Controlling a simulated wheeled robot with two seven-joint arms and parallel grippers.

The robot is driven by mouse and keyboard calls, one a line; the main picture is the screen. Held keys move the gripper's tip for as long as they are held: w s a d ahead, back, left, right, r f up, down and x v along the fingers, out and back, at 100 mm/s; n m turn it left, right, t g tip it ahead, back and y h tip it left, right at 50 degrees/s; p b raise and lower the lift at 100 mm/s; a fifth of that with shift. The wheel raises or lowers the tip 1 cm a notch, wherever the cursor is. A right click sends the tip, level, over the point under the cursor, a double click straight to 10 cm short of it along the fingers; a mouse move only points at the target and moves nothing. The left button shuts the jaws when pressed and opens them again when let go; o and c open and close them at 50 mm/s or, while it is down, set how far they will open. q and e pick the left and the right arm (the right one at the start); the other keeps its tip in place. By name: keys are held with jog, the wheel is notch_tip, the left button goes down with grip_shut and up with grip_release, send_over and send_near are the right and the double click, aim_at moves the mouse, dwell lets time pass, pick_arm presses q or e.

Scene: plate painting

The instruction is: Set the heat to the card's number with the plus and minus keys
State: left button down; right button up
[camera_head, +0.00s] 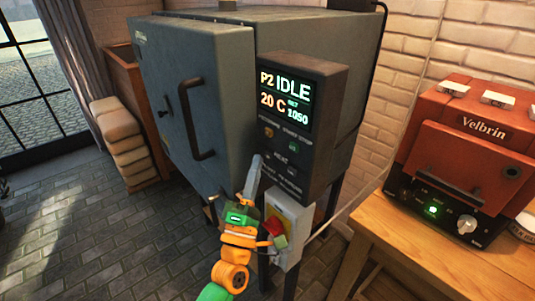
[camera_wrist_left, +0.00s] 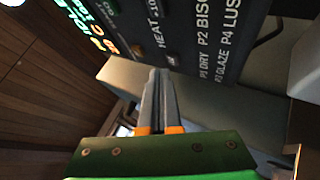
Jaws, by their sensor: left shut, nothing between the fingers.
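The kiln's dark control panel (camera_head: 298,135) shows "P2 IDLE", "20 C" and "SET 1050" on its display (camera_head: 285,100). The panel's HEAT label (camera_head: 281,155) is below the display; it also shows in the left wrist view (camera_wrist_left: 155,30), with small dark keys close by. My left gripper (camera_head: 256,160) is shut and empty, its fingertips close to the panel's lower left. In the wrist view its fingertips (camera_wrist_left: 157,74) point at the panel near the HEAT keys; I cannot tell if they touch. I see no number card. My right gripper is not in view.
The grey kiln (camera_head: 195,95) with a handled door stands behind the panel. A yellow-and-grey switch box (camera_head: 290,225) with a red and a green part is below it. A wooden table (camera_head: 405,255) at right bears a red Velbrin machine (camera_head: 470,150).

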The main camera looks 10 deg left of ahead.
pick_arm(q)
jog(key=shift+w+d+b, duration=0.45)
jog(key=shift+w+b, duration=0.05)
jog(key=shift+w, duration=0.1)
dwell(1.1)
jog(key=shift+s, duration=0.1)
jog(key=shift+s+a+p, duration=0.35)
jog(key=shift+s+a, duration=0.1)
jog(key=shift+s, duration=0.1)
jog(key=shift+w+d, duration=0.1)
jog(key=shift+w, duration=0.05)
dwell(0.3)
jog(key=shift+w+d, duration=0.15)
jog(key=shift+w, duration=0.05)
